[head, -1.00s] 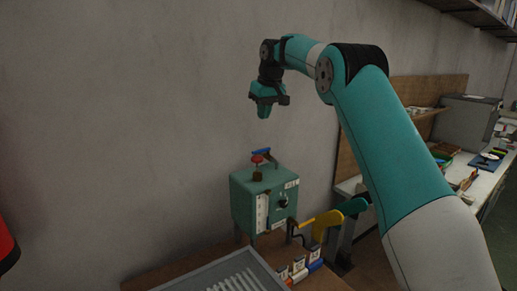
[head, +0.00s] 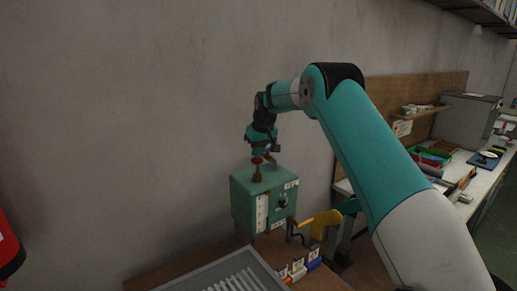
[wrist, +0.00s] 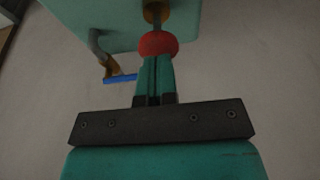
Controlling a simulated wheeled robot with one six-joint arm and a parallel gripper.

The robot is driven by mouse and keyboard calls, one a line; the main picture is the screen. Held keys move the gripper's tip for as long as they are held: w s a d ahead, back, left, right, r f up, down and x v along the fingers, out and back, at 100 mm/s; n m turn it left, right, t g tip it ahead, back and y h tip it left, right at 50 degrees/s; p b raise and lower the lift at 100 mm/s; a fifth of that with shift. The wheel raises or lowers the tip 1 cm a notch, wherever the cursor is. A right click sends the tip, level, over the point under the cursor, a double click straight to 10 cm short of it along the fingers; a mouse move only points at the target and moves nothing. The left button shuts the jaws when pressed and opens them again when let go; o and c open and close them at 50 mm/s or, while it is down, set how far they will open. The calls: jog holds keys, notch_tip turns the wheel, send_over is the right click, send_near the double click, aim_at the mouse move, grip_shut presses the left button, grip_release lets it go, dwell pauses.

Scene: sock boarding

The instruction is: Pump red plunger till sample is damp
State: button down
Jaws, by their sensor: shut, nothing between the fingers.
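The teal machine box (head: 258,205) stands on a wooden surface below my arm. Its red plunger knob (head: 257,160) sits on a short stem with a brown collar on the box top. My gripper (head: 261,153) points down right above the knob. In the wrist view the gripper's fingers (wrist: 157,62) are shut together, with their tips at the red knob (wrist: 158,44) and nothing between them. I cannot tell whether they touch it. A blue-handled lever (wrist: 122,78) is beside the plunger. The sample cannot be made out.
A grey ribbed tray (head: 225,275) lies in front, beside several small labelled blocks (head: 298,268). A cluttered workbench (head: 460,165) runs along the right. A plain wall is behind.

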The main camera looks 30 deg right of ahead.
aim_at(258, 161)
jog(key=shift+f, duration=0.25)
jog(key=shift+s+f+b, duration=0.1)
jog(key=shift+f+b, duration=1)
jog(key=shift+f, duration=0.75)
notch_tip(258, 161, up, 6)
jog(key=p, duration=0.4)
jog(key=shift+f, duration=0.25)
jog(key=b+v, duration=0.4)
jog(key=v, duration=0.5)
jog(key=shift+a, duration=0.1)
